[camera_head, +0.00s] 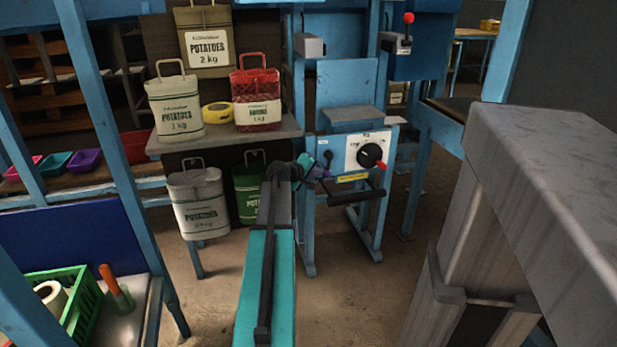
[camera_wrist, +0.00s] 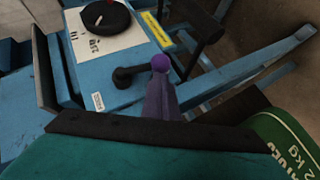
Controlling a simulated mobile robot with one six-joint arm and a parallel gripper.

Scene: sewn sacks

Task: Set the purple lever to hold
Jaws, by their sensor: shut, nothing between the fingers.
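The purple lever has a round purple knob (camera_wrist: 160,63) in the wrist view, on a short black arm that runs left to a black pivot (camera_wrist: 124,76) on the blue machine. My gripper (camera_wrist: 162,84) is shut and empty, its fingertips right at the knob; I cannot tell whether they touch it. In the head view my gripper (camera_head: 311,172) is at the left side of the blue machine (camera_head: 334,203) and largely hides the lever. A small white label (camera_wrist: 98,101) is near the pivot, too small to read.
A black dial (camera_head: 369,155) with a red pointer is on a white plate, right of the lever. A black bar (camera_head: 356,196) juts out below. A red-knobbed lever (camera_head: 408,18) is higher up. A grey block (camera_head: 550,160) fills the right.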

